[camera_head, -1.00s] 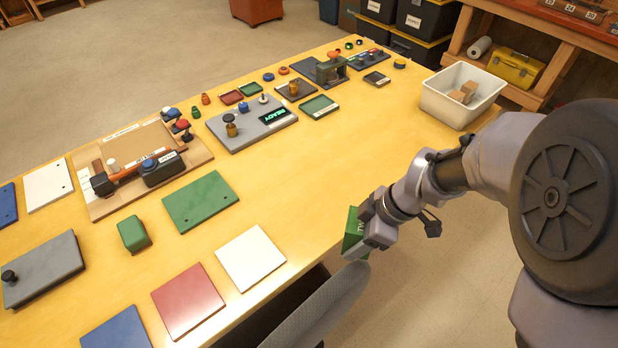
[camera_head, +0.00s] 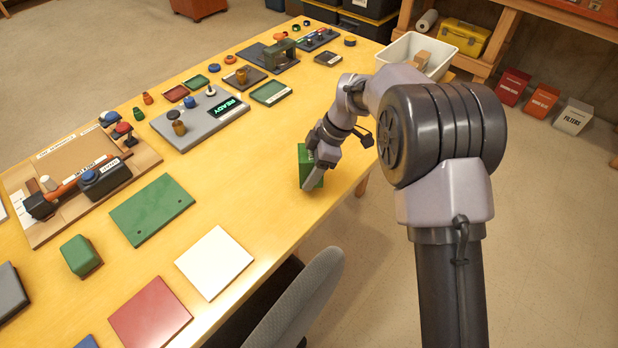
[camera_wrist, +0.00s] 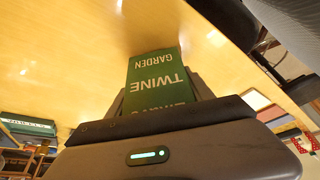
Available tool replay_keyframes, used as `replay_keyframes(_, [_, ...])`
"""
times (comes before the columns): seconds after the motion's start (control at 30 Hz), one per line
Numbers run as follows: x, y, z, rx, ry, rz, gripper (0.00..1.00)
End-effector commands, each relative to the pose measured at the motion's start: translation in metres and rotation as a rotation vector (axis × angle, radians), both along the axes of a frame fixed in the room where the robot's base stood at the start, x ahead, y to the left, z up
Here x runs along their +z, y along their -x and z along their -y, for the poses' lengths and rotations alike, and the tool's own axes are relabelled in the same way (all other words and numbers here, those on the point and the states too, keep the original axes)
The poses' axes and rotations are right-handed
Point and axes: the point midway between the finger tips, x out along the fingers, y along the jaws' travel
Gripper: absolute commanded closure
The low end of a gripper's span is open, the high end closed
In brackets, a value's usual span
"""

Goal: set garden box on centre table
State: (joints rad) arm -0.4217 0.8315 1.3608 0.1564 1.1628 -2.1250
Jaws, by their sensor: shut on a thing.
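A green box (camera_head: 305,166) is held at the end of my arm, over the right front edge of the yellow wooden table (camera_head: 235,170). The wrist view shows the box (camera_wrist: 155,76) with the words GARDEN and TWINE on it. My gripper (camera_head: 318,172) is shut on it, partly hiding it. In the wrist view the table top (camera_wrist: 90,55) lies behind the box. I cannot tell whether the box touches the table.
A white tile (camera_head: 214,262), a red tile (camera_head: 150,314) and a green tile (camera_head: 152,209) lie on the table. A grey chair (camera_head: 298,300) stands against the front edge. Table room left of my gripper is clear.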

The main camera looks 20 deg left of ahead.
Motion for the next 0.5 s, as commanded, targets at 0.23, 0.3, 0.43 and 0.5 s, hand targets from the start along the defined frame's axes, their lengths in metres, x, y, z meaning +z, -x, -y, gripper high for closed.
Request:
replay_keyframes(0.23, [-0.0195, 0.0008, 0.0002, -0.001, 0.0, -0.002, 0.94])
replay_keyframes(0.3, [-0.0196, 0.0008, 0.0002, -0.001, 0.0, -0.002, 0.94])
replay_keyframes(0.43, [-0.0243, 0.0009, 0.0002, -0.001, 0.0, -0.002, 0.94])
replay_keyframes(0.5, [-0.023, 0.0009, 0.0003, -0.001, 0.0, -0.001, 0.27])
